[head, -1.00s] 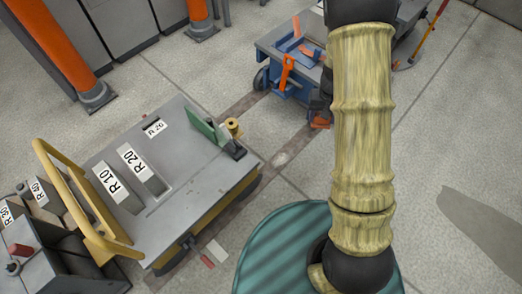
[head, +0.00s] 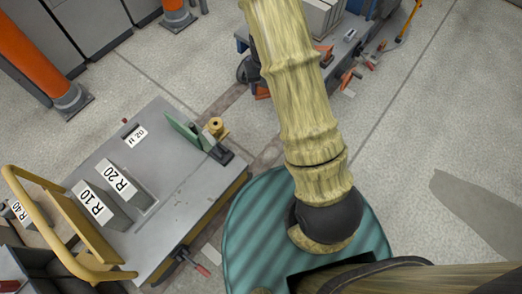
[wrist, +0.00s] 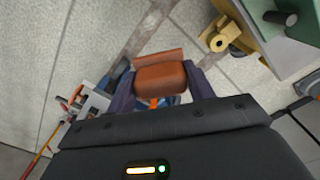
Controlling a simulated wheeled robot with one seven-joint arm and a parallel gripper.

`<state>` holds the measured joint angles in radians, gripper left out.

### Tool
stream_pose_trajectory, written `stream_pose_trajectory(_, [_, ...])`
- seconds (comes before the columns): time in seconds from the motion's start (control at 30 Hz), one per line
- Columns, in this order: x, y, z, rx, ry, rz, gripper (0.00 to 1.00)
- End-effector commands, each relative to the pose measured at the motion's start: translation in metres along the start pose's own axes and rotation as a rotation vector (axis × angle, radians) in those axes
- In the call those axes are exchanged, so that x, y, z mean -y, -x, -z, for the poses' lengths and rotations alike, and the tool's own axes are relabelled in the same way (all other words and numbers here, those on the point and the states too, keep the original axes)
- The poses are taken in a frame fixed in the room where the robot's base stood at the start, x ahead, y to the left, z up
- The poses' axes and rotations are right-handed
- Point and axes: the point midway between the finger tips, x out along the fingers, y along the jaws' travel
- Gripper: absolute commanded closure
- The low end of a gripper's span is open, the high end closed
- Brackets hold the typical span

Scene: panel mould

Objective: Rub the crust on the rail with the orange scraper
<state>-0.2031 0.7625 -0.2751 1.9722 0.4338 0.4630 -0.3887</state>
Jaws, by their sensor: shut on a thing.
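My gripper (wrist: 158,88) shows in the wrist view with its two dark fingers either side of an orange-brown block. It is shut on this block, which looks like the orange scraper (wrist: 160,74). A thin orange strip shows below it, between the fingers. The scraper is held above the floor in this view, apart from the green plate at the right. In the head view my arm runs up out of the picture, so gripper and scraper are not seen there. I cannot make out the rail or its crust for certain.
A grey-topped trolley (head: 165,225) with a yellow handle carries blocks marked R 10 and R 20. Floor at right is clear.

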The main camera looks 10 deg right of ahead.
Motion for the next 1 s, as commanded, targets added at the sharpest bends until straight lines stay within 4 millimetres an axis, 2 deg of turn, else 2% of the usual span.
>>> stream_pose_trajectory(0.23, [0.006,-0.005,0.0,0.001,0.011,-0.001,0.66])
stream_pose_trajectory(0.37, [0.004,-0.031,0.003,0.004,0.007,-0.007,0.66])
stream_pose_trajectory(0.47, [-0.001,-0.069,0.006,0.007,-0.004,-0.015,0.66])
stream_pose_trajectory(0.77, [-0.008,-0.213,0.01,0.009,-0.039,-0.03,0.66])
stream_pose_trajectory(1.0, [-0.006,-0.328,0.002,0.01,-0.071,-0.024,0.66])
